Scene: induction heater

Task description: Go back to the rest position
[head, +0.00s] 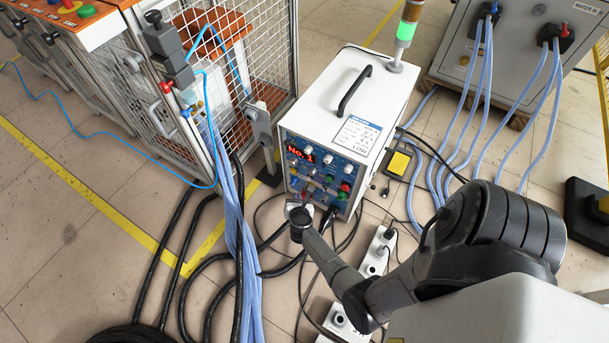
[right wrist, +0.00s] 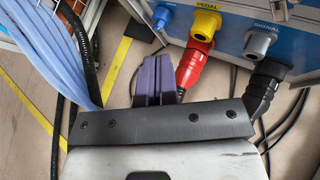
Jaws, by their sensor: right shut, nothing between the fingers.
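My right gripper (right wrist: 155,80) has its two purple-grey fingers shut together, with nothing between them. In the right wrist view the fingertips are close to the lower front of the induction heater (right wrist: 305,62), left of a red plug (right wrist: 195,65). The red plug meets the yellow socket (right wrist: 206,22); the gripper does not hold it. In the head view my right arm comes in from the lower right, and its wrist end (head: 301,222) is in front of the white heater (head: 342,88). The fingertips are hard to make out there. My left gripper is not in view.
A mesh cage (head: 243,50) stands left of the heater, with blue hoses (head: 232,215) hanging beside it. Black cables and a power strip (head: 375,262) lie on the floor. A grey water unit (head: 520,40) stands at the back right. The left floor is mostly clear.

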